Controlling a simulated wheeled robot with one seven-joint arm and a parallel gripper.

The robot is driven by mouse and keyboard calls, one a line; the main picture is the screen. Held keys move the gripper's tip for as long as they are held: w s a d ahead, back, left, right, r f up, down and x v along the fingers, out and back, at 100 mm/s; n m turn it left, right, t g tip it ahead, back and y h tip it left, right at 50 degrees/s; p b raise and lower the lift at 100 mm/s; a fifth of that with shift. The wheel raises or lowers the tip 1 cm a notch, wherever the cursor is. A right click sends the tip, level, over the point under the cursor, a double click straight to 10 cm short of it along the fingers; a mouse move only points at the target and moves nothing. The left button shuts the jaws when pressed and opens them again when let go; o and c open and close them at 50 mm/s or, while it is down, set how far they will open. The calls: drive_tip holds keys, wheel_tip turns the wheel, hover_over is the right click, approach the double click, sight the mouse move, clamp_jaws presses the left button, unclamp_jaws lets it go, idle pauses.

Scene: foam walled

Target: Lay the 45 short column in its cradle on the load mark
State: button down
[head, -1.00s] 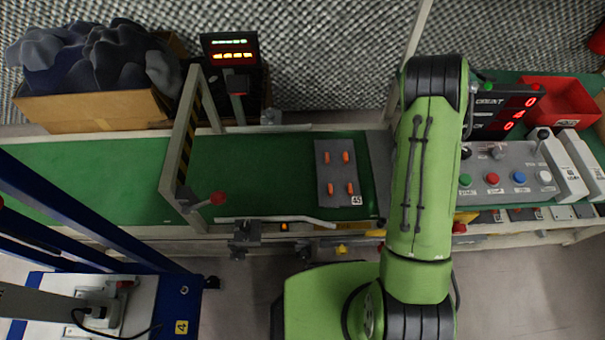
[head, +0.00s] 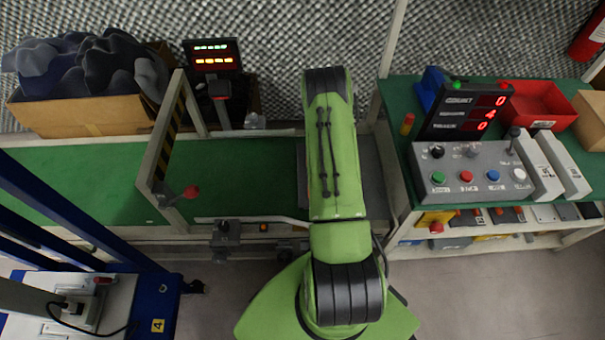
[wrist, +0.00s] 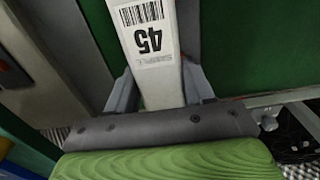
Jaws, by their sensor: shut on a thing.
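A pale column (wrist: 152,62) with a barcode and "45" label sits between the jaws of my gripper (wrist: 163,88) in the wrist view. My gripper is shut on it. Its far end runs out of the top of that view. In the head view my green arm hides the gripper and column. A grey cradle plate (head: 301,178) shows only as a narrow strip at the arm's left side, on the green belt (head: 245,170). Its pegs and the load mark are hidden. I cannot tell whether the column touches the cradle.
A striped gate frame (head: 165,135) with a red-knobbed lever (head: 190,192) spans the belt at left. A button console (head: 475,172) and a red bin (head: 540,105) stand on the bench at right. A cardboard box (head: 90,110) is behind the belt. The belt left of the arm is clear.

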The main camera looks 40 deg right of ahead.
drive_tip(key=shift+f, duration=0.25)
wheel_tip(320, 180, down, 10)
drive_tip(key=b, duration=0.3)
drive_tip(key=shift+r+b, duration=0.2)
drive_tip(key=shift+b, duration=0.1)
drive_tip(key=shift+r, duration=0.1)
drive_tip(key=shift+c, duration=2.1)
unclamp_jaws()
